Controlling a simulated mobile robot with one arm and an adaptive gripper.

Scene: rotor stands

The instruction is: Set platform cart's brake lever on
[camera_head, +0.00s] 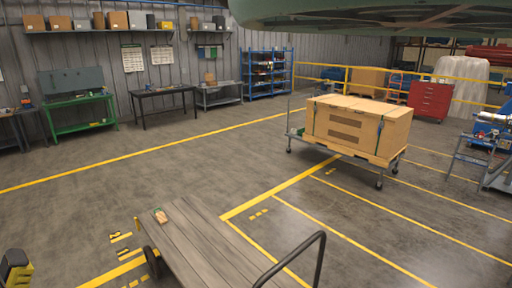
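A flat cart with a grey plank deck (190,250) stands in the near foreground, cut off by the bottom edge. Its black tube handle (321,250) rises at the right, and a dark wheel shows at its left side. A small orange and green item lies on the deck's far end. A second platform cart (297,133), grey metal on casters, stands further back at the right with a large wooden crate (350,123) on it. I cannot make out a brake lever on either cart. My gripper is not in view.
Yellow floor lines mark bays on the grey floor. The floor left of centre is clear. A black and yellow object (14,270) is cut off at the bottom left. Benches (165,91) line the back wall. A red cabinet (430,100) and steps (470,155) stand at the right.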

